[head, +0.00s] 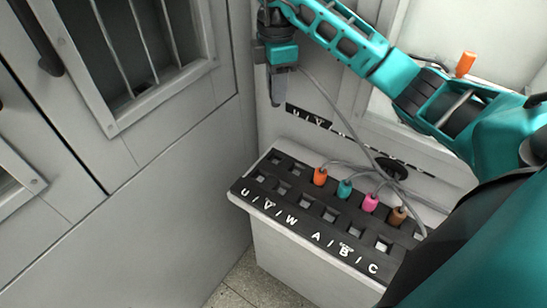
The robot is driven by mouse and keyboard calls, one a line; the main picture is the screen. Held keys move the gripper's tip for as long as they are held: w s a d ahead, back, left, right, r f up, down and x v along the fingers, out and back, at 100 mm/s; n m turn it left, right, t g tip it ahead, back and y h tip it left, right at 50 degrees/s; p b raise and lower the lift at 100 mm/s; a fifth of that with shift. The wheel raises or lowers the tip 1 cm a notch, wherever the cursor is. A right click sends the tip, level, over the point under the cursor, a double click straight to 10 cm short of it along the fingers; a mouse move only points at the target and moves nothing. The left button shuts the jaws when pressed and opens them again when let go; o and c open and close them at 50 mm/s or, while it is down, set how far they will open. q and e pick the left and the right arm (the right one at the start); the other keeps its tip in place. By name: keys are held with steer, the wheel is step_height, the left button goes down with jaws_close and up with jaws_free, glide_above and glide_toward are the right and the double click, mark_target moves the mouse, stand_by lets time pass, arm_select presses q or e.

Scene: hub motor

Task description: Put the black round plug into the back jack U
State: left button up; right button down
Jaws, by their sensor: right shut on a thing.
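My right gripper (277,100) hangs pointing down, above the left end of the black jack board (268,208). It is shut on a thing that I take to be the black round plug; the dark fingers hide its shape. A grey cable (330,98) runs from the gripper down to the board's right side. The back jack U (275,158) is the empty square opening at the back row's left end, below the gripper and apart from it. My left gripper is out of view.
Orange (320,177), teal (345,190), pink (371,203) and brown (397,215) plugs sit in the back row. The front row looks empty. A grey cabinet wall (180,165) stands close at left. A labelled panel (310,117) is behind the gripper.

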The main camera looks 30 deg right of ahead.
step_height(320, 180, down, 19)
steer(key=shift+f+b, duration=0.15)
steer(key=shift+b, duration=0.9)
steer(key=shift+f, duration=0.3)
steer(key=shift+f, duration=0.2)
steer(key=c, duration=0.8)
jaws_free()
step_height(320, 180, up, 12)
steer(key=p, duration=0.1)
steer(key=shift+r, duration=0.2)
